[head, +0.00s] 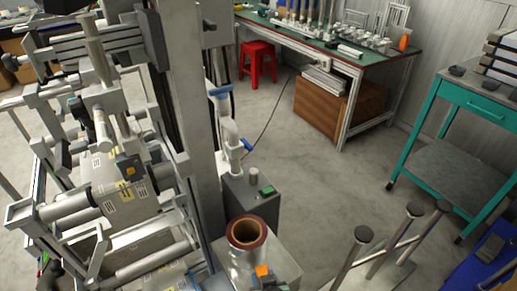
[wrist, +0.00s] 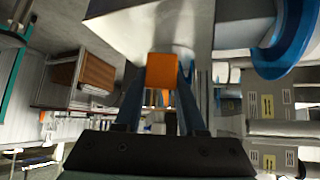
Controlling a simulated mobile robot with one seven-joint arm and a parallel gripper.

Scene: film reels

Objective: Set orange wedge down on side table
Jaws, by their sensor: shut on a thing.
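The orange wedge (wrist: 162,70) is between the blue fingertips of my gripper (wrist: 161,78) in the wrist view, with the dark palm below. My gripper is shut on it. A pale, flat-topped block or table (wrist: 150,22) fills the top of that view, close behind the wedge; I cannot tell whether they touch. In the head view a small orange piece (head: 263,271) shows in front of a pale grey surface (head: 285,262) at the bottom; it may be the same wedge. I cannot make out my gripper there. Which surface is the side table is not certain.
A wrapped film reel (head: 247,233) stands beside the orange piece. A machine with rollers (head: 120,195) fills the left. Upright metal posts (head: 375,245) stand at lower right, a teal cart (head: 450,140) beyond. A red stool (head: 258,62) stands further back. The middle floor is clear.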

